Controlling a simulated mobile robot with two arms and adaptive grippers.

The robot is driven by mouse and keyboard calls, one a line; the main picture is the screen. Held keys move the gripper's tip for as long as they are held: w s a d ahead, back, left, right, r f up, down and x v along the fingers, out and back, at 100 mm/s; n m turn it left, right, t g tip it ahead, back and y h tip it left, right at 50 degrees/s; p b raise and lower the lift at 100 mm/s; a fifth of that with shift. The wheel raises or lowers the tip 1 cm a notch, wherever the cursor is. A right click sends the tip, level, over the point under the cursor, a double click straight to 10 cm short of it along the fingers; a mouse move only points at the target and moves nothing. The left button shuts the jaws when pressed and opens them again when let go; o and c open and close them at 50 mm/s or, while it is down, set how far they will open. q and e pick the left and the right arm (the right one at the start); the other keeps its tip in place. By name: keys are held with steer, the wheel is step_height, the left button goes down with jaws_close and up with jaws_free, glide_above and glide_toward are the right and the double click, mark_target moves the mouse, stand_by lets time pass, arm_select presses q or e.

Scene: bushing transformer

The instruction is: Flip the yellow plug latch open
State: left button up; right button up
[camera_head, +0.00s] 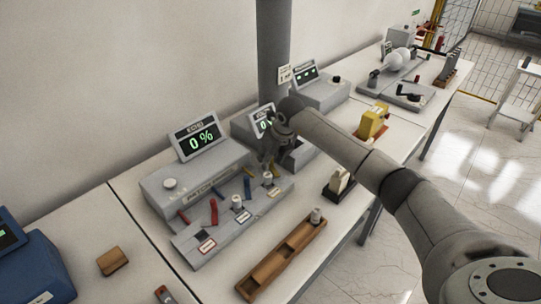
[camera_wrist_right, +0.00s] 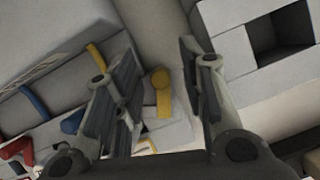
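The yellow plug latch (camera_wrist_right: 163,95) shows in the right wrist view as a flat bar with a round end. It lies beyond my right gripper (camera_wrist_right: 157,62), in the gap between the fingers, which stand apart with nothing held. In the head view my right gripper (camera_head: 271,155) hangs above the back right end of the grey plug panel (camera_head: 213,243). There the gripper hides most of the yellow latch's area. I cannot tell whether a finger touches the latch. My left gripper is not in view.
Blue latches (camera_head: 248,188) and red latches (camera_head: 213,211) are left of the gripper on the panel. The grey box with a 0 % display (camera_head: 201,137) stands behind. A wooden tray (camera_head: 251,284) lies in front. A grey block with a square opening (camera_wrist_right: 258,38) is close to the right finger.

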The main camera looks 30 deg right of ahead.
steer(key=shift+f, duration=0.3)
steer(key=shift+w, duration=0.1)
steer(key=shift+c, duration=0.2)
jaws_close()
steer(key=shift+d+f+m+h+b, duration=0.1)
steer(key=shift+d+m+h+b, duration=0.3)
steer(key=shift+m+b, duration=0.35)
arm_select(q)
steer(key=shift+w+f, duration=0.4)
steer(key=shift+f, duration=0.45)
arm_select(e)
steer(key=shift+d+m+h, duration=0.25)
steer(key=shift+m+h, duration=0.05)
steer(key=shift+m, duration=0.55)
steer(key=shift+o, duration=0.2)
jaws_free()
steer(key=shift+s, duration=0.2)
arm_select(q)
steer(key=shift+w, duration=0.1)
